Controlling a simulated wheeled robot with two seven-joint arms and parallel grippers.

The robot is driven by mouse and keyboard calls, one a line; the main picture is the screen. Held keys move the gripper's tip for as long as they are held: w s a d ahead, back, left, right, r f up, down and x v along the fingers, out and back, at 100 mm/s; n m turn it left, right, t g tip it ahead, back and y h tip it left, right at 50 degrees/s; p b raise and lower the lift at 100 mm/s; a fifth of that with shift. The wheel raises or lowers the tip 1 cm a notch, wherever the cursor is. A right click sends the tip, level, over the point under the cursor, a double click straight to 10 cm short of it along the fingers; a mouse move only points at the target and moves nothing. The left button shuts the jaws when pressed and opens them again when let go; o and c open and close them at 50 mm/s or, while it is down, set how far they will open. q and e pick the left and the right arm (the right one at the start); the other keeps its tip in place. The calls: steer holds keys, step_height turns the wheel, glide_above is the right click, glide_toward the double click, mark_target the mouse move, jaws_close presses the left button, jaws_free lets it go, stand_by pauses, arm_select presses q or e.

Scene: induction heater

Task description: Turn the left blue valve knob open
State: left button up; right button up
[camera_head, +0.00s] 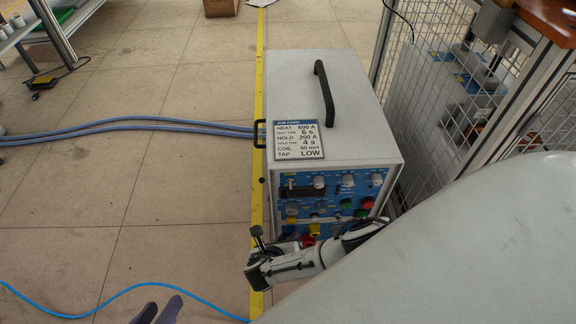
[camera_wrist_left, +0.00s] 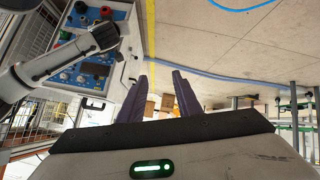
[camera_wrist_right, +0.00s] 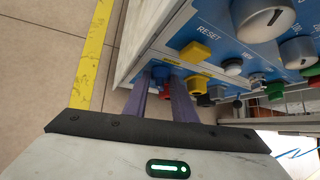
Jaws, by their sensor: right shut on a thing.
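The blue valve knob (camera_wrist_right: 160,72) shows low on the heater's front panel, near its left edge, in the right wrist view. My right gripper (camera_wrist_right: 160,78) has its fingers on either side of the knob and is shut on it. The fingers partly cover the knob, so its turn angle cannot be read. In the head view my right arm crosses in front of the panel and hides its lower left part. My left gripper (camera_head: 158,310) is open and empty, low over the floor left of the heater; its spread fingers also show in the left wrist view (camera_wrist_left: 160,76).
The heater cabinet (camera_head: 335,105) has a black handle and a job card (camera_head: 298,139) on top. Red (camera_head: 367,203), green and yellow controls sit close to the knob. Blue hoses (camera_head: 150,124) run left. A mesh fence (camera_head: 440,110) stands right.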

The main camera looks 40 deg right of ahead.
arm_select(q)
steer(key=shift+w+d+r+t+h+b, duration=0.15)
steer(key=shift+d+r+h+b, duration=0.15)
steer(key=shift+r+b, duration=0.45)
steer(key=shift+s+d+r+t+h+b, duration=0.1)
steer(key=shift+d+r+t+h+b, duration=0.2)
steer(key=shift+b, duration=0.7)
arm_select(e)
steer(key=shift+s+d+f+m+t+y, duration=0.1)
steer(key=shift+s+d+m+t+y, duration=0.2)
steer(key=shift+m+t+y, duration=1.15)
steer(key=shift+s+d+f+m+t+y, duration=0.15)
steer(key=shift+d+m+t+y, duration=0.2)
steer(key=shift+m+t+y, duration=1.05)
steer(key=shift+s+d+f+m+t+y, duration=0.1)
steer(key=shift+s+d+m+t+y, duration=0.45)
steer(key=shift+y, duration=1.7)
arm_select(q)
steer(key=shift+w+r, duration=0.1)
steer(key=shift+r, duration=0.05)
arm_select(e)
steer(key=shift+w+a+t, duration=0.2)
steer(key=shift+w+t, duration=0.1)
steer(key=shift+t, duration=0.1)
steer(key=o, duration=1)
steer(key=shift+o, duration=0.2)
steer(key=shift+r, duration=0.1)
